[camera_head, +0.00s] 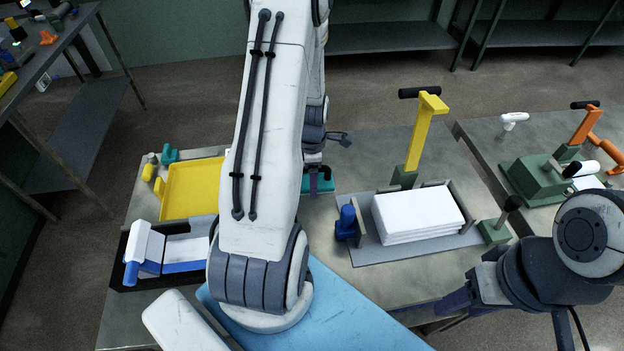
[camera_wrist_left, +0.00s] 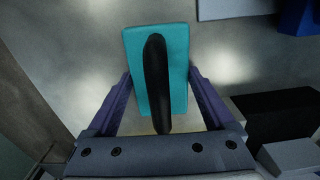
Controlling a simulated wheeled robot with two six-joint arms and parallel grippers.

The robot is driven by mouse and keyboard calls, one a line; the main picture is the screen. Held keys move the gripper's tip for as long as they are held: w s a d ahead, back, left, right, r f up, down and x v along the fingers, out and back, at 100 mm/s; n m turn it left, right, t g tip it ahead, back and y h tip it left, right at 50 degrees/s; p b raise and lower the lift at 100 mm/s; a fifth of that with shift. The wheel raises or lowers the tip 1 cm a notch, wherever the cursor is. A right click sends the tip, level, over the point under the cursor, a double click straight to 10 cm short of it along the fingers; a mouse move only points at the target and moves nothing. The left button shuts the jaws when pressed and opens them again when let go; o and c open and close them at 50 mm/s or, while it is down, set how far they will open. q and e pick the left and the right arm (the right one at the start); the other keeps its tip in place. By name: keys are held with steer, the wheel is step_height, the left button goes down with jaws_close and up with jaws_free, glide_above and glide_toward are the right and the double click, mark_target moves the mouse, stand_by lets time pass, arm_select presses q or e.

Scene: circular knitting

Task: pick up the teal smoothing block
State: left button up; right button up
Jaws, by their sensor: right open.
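The teal smoothing block (camera_wrist_left: 177,98) lies on the metal table in the left wrist view, with its black handle (camera_wrist_left: 156,75) pointing toward the wrist. My left gripper (camera_wrist_left: 160,74) is open, its purple fingers on either side of the block and handle. I cannot tell whether the fingertips touch the block's sides. In the head view the block (camera_head: 325,185) shows partly beside the left gripper (camera_head: 314,182), and my left arm hides the rest. My right gripper (camera_head: 453,302) is open and empty at the lower right, near the table's front edge.
A white stack (camera_head: 418,213) sits on a grey tray right of the block, with a blue knob (camera_head: 346,220) and a yellow post (camera_head: 417,130) by it. A yellow tray (camera_head: 190,190) and a black bin (camera_head: 120,273) are left. A light-blue panel (camera_head: 350,315) lies in front.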

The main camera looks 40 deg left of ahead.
arm_select(q)
jaws_close()
steer(key=shift+r, duration=0.1)
steer(key=shift+r+p, duration=0.5)
steer(key=shift+p, duration=0.05)
step_height(320, 180, up, 4)
steer(key=p, duration=0.3)
steer(key=shift+f, duration=0.2)
steer(key=w+d+r+p, duration=0.1)
steer(key=d+r+p, duration=0.5)
steer(key=d, duration=0.5)
steer(key=shift+w+d+r, duration=0.15)
steer(key=shift+w+d, duration=0.15)
steer(key=shift+w, duration=0.05)
